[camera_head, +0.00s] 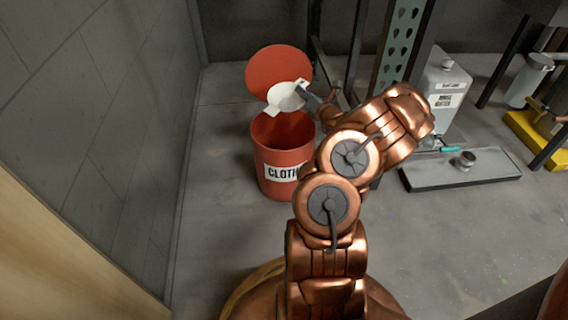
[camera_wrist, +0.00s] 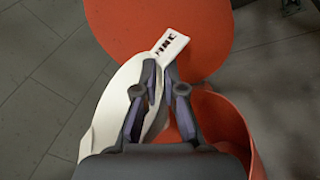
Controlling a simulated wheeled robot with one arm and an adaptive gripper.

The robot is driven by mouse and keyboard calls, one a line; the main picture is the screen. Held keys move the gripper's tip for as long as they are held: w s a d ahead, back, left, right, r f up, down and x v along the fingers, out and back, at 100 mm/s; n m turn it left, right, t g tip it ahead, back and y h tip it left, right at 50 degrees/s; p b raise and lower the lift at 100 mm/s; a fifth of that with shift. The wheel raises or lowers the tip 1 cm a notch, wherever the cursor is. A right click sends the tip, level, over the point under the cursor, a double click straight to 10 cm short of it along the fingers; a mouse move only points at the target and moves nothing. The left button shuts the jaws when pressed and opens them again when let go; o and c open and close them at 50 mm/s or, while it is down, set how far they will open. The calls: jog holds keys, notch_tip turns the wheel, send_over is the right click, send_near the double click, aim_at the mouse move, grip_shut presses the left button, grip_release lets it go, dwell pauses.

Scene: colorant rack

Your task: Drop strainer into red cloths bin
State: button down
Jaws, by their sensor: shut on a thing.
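The white strainer (camera_head: 284,98) is held by my gripper (camera_head: 304,95) at its right side, above the red cloths bin (camera_head: 268,158). The bin's round red lid (camera_head: 277,70) stands open behind it. In the wrist view, my gripper (camera_wrist: 158,72) is shut on the strainer (camera_wrist: 112,105), whose tab with dark lettering points away past the fingertips. The bin's opening (camera_wrist: 222,115) shows at the lower right there, and the lid (camera_wrist: 150,30) is at the top. The fingers hide part of the strainer. The bin's label reads "CLOTH", partly hidden by my arm.
A grey wall (camera_head: 100,120) runs close along the left. Further right are a white container (camera_head: 445,90) and a low dark tray (camera_head: 460,170). The floor around the bin's front left is clear.

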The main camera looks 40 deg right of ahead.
jog(key=shift+f+b, duration=1.75)
jog(key=shift+f, duration=0.75)
jog(key=c, duration=1.2)
grip_release()
jog(key=shift+s, duration=0.1)
jog(key=v, duration=1.1)
jog(key=shift+s, duration=0.4)
jog(key=shift+a, duration=0.1)
